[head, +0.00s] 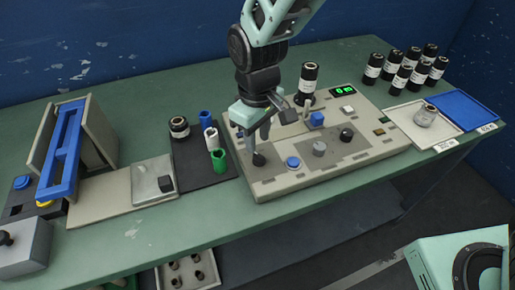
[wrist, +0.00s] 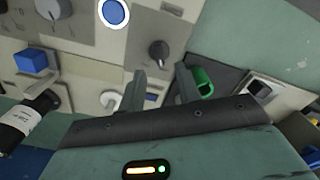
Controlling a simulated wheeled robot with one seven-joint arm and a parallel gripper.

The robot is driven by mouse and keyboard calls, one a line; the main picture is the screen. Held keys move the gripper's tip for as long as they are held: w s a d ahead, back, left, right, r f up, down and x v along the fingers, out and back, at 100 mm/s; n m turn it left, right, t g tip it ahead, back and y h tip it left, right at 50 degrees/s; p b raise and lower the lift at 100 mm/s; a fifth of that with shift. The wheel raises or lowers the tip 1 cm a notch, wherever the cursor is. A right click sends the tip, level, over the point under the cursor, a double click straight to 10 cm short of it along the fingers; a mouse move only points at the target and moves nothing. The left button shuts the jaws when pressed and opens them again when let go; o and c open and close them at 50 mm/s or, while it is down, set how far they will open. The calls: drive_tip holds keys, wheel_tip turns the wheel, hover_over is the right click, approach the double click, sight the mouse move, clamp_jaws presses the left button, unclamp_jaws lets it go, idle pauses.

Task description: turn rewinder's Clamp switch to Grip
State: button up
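The rewinder (head: 280,182) is a beige control panel on the green bench. A black knob (head: 258,159) stands at its front left corner; it also shows in the wrist view (wrist: 159,53) with a pointer. A blue round button (head: 293,162), a grey dial (head: 319,149) and another dark knob (head: 346,134) are to its right. No label is legible, so I cannot tell which is Clamp. My gripper (head: 258,137) points down over the panel's left part, behind the front left knob. In the wrist view its fingers (wrist: 162,88) are apart and empty, clear of the knob.
Green, white and blue cups (head: 218,160) are close on the left. Several rolls (head: 408,77) and a blue tray (head: 462,108) are at right.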

sight(258, 154)
drive_tip(key=shift+f, duration=2.35)
clamp_jaws()
